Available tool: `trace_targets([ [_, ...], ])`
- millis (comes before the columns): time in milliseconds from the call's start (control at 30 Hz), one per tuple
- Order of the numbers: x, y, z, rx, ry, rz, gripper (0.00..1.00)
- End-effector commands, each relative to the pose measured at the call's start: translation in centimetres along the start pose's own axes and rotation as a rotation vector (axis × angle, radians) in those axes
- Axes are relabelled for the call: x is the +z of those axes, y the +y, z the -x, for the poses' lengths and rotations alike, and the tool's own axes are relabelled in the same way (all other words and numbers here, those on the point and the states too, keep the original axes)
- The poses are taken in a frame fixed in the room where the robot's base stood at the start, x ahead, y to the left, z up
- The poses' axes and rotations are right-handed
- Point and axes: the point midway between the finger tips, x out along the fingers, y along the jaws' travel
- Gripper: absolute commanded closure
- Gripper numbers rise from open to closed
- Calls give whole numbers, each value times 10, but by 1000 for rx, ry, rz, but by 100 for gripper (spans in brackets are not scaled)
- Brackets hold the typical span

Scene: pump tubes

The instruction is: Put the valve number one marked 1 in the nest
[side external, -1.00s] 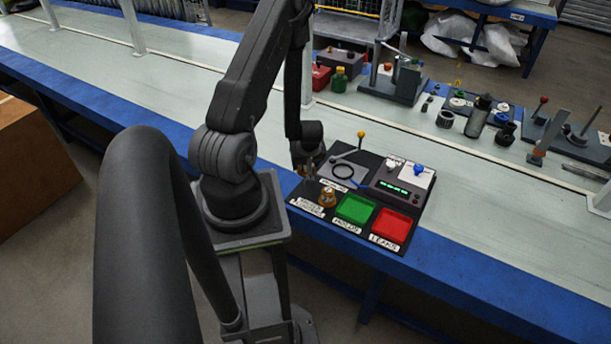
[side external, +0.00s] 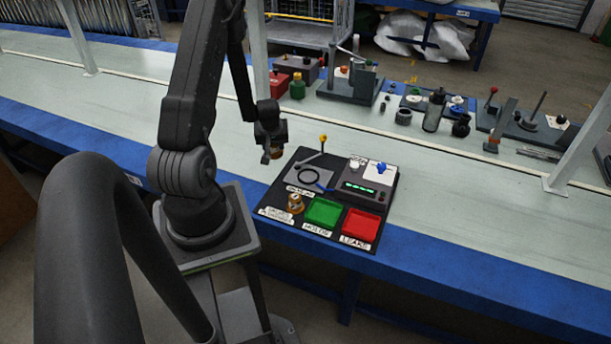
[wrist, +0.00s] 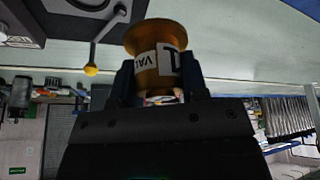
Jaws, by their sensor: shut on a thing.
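A gold-orange, spool-shaped valve (wrist: 160,45) with a white label showing a black 1 and part of "VAL" is between the jaws of my gripper (wrist: 160,82) in the wrist view. The jaws are shut on it. In the side view my gripper (side external: 275,154) is raised off the back left corner of the black board (side external: 274,196), and the valve there is small and dark. A grey jig plate (side external: 302,172) with a black ring (side external: 308,176) lies on the board; the nest itself is not clear. A second orange valve (side external: 295,204) stands at the board's front left.
A green tray (side external: 323,212) and a red tray (side external: 360,225) sit along the board's front. A yellow-knobbed lever (side external: 322,140) rises behind the jig, and a grey tester box (side external: 360,190) stands at right. Other fixtures (side external: 350,85) stand farther back.

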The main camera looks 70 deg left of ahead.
Motion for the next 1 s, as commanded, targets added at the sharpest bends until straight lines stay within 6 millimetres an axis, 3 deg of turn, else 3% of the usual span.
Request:
trace_targets([
  [267,-12,0,-28,27,-1,-99,100],
  [700,10,86,-76,29,-1,-105,100],
  [833,14,103,-86,28,-1,-103,100],
  [1000,17,111,-93,26,-1,-100,100],
])
